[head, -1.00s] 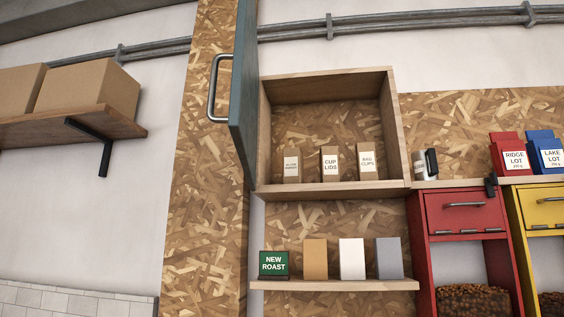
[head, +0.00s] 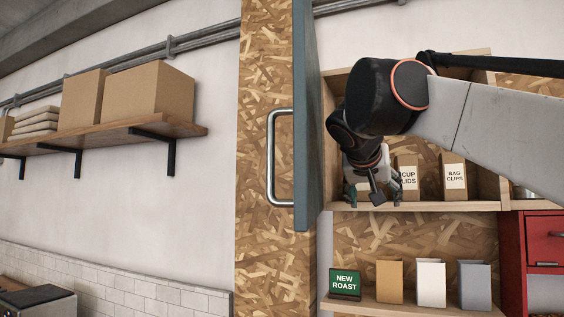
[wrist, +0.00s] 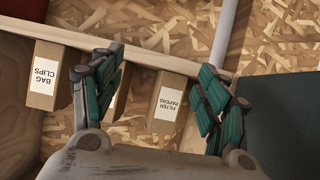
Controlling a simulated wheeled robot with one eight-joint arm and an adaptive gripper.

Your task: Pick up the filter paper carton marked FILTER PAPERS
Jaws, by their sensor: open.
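The carton marked FILTER PAPERS (wrist: 175,93) is a brown box with a white label, standing on the cabinet shelf. In the wrist view it shows upside down between the two fingers of my gripper (wrist: 161,65), with space on both sides. My gripper is open, empty and apart from it. In the head view my gripper (head: 374,195) is in front of the left part of the cabinet shelf (head: 470,206) and hides this carton. The cup lids carton (head: 408,177) stands to its right, partly covered by my gripper.
The bag clips carton (head: 454,178) stands right of the cup lids. The open blue-grey door (head: 302,120) with its handle (head: 272,160) stands close on the left. A lower shelf (head: 405,305) holds a NEW ROAST sign (head: 345,283) and several plain boxes. A red cabinet (head: 543,250) is at the right.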

